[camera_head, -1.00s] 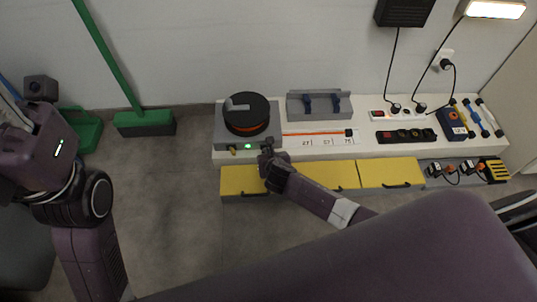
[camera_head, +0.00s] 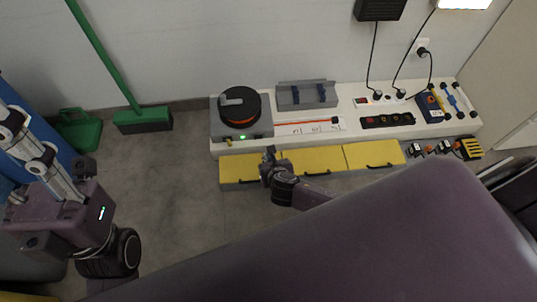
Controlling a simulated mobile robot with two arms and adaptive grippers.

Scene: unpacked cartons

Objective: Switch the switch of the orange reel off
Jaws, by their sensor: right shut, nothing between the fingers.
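The orange reel (camera_head: 243,121) sits on a grey base unit at the left end of the white bench, mostly hidden under a black round top with a grey crank. A green light (camera_head: 242,137) glows on the front of the base. A small yellow part shows to its left. The switch itself is too small to make out clearly. My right gripper (camera_head: 269,155) is shut and empty, in front of the bench edge and below and right of the green light, apart from the base. My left gripper (camera_head: 32,148) is far left, away from the bench; its finger state is unclear.
Yellow drawers (camera_head: 373,154) with dark handles run below the white bench top (camera_head: 350,103). A grey holder (camera_head: 306,95) and a black socket strip (camera_head: 387,120) stand right of the reel. A green broom (camera_head: 143,119) leans left. Floor between it and my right arm is clear.

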